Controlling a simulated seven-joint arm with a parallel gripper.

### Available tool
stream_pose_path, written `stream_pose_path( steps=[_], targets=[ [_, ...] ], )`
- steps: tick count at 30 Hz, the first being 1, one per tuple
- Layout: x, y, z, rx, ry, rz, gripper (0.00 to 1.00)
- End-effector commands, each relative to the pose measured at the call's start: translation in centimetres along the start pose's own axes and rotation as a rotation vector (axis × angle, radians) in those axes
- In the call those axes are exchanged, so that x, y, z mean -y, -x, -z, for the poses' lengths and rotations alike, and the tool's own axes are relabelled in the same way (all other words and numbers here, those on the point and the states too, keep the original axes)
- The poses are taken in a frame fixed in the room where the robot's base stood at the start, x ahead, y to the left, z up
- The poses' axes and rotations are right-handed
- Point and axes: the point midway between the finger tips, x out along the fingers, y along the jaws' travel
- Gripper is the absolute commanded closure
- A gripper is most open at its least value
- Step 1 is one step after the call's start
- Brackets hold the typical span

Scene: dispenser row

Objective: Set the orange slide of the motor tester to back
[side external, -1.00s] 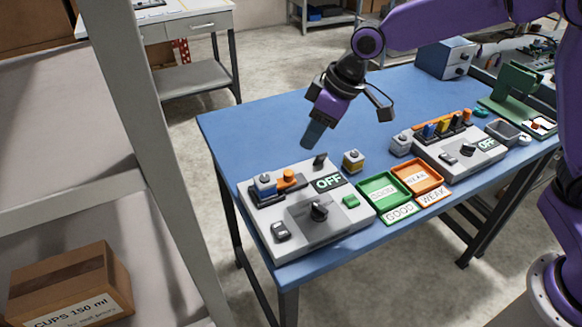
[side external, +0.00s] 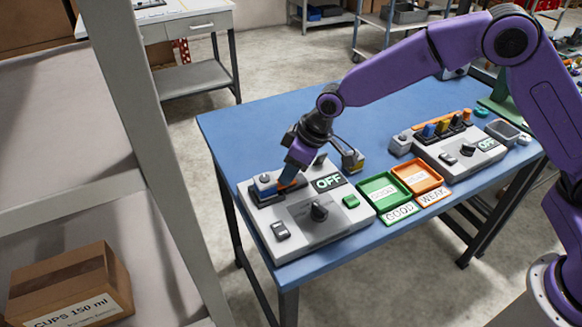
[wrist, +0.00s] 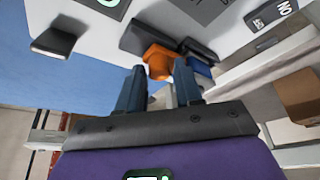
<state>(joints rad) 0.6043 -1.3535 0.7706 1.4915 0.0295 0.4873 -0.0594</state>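The motor tester, a grey box (side external: 335,222) with an OFF display (side external: 328,182) and a black knob (side external: 319,211), stands at the near left of the blue table. Its orange slide (wrist: 157,58) shows in the wrist view, in a dark track, and is mostly hidden by my fingers in the side view. My gripper (side external: 287,178) is tilted down at the slide. In the wrist view its two fingertips (wrist: 159,78) are apart, with the slide's knob just ahead of and between them. I cannot tell whether they touch it.
A blue-and-grey block (side external: 265,185) sits beside the slide on the tester. A black lever (side external: 320,160) rises at its back edge.

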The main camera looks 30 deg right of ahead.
Motion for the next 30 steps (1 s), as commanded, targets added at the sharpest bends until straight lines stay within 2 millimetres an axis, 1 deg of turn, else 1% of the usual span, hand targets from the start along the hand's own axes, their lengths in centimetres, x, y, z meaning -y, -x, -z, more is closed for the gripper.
stream_pose_path(
  steps=[4,5,6,7,8,14,21,30],
  targets=[
    [0.0,0.0,0.0,0.0,0.0,0.0,0.65],
    [0.0,0.0,0.0,0.0,0.0,0.0,0.71],
    [0.0,0.0,0.0,0.0,0.0,0.0,0.84],
    [0.0,0.0,0.0,0.0,0.0,0.0,0.94],
    [0.0,0.0,0.0,0.0,0.0,0.0,1.0],
    [-0.2,0.1,-0.2,0.001,0.0,0.0,1.0],
    [-1.8,0.8,-1.7,0.001,0.0,0.0,1.0],
    [-2.2,0.8,-1.9,0.003,-0.002,-0.001,1.0]
  ],
)
